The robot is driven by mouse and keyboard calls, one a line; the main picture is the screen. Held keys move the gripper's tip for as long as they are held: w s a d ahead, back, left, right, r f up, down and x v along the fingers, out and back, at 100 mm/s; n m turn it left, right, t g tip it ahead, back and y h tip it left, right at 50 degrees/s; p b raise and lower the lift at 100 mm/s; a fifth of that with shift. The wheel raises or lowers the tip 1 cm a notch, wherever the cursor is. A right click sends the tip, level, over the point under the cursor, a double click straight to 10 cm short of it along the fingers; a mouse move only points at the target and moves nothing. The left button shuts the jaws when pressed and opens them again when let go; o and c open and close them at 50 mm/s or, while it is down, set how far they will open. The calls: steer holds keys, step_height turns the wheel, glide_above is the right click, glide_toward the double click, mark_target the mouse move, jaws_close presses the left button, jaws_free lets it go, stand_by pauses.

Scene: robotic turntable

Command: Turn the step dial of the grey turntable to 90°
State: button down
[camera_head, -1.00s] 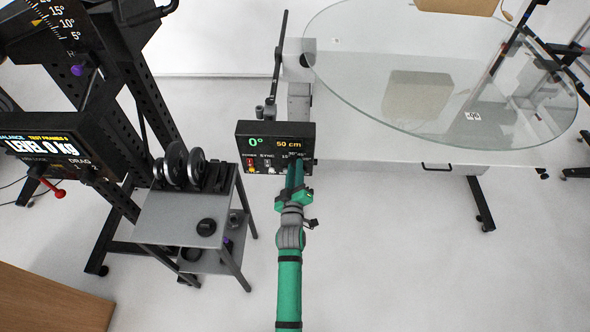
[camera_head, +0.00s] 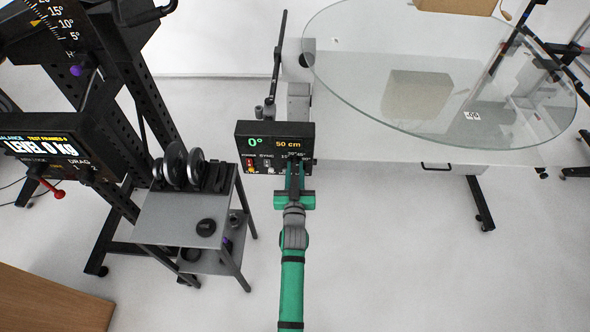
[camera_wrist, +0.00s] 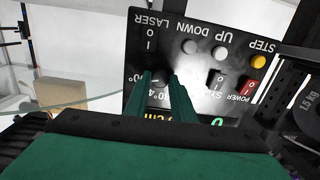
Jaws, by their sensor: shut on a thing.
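The black control box (camera_head: 245,148) stands at the left end of the turntable with the round glass top (camera_head: 350,75). Its display reads 0° in green and 50 cm in yellow. My green gripper (camera_head: 294,163) is at the lower right of its front panel, where the angle markings are. In the wrist view the panel (camera_wrist: 185,68) appears upside down, and my two fingers (camera_wrist: 160,78) are shut on the dark step dial (camera_wrist: 157,84) among those markings. The dial is mostly hidden by the fingers, so I cannot tell its pointer's setting.
The panel's yellow STEP button (camera_wrist: 258,61), red POWER switch (camera_wrist: 248,85) and grey UP and DOWN buttons are close to the fingers. A grey cart (camera_head: 160,220) with black weights stands left of the box. The floor right of my arm is clear.

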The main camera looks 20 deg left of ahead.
steer(key=shift+f, duration=0.1)
stand_by(0.3)
steer(key=c, duration=1.5)
jaws_free()
steer(key=v, duration=1)
steer(key=shift+s+d, duration=0.1)
steer(key=shift+s, duration=0.3)
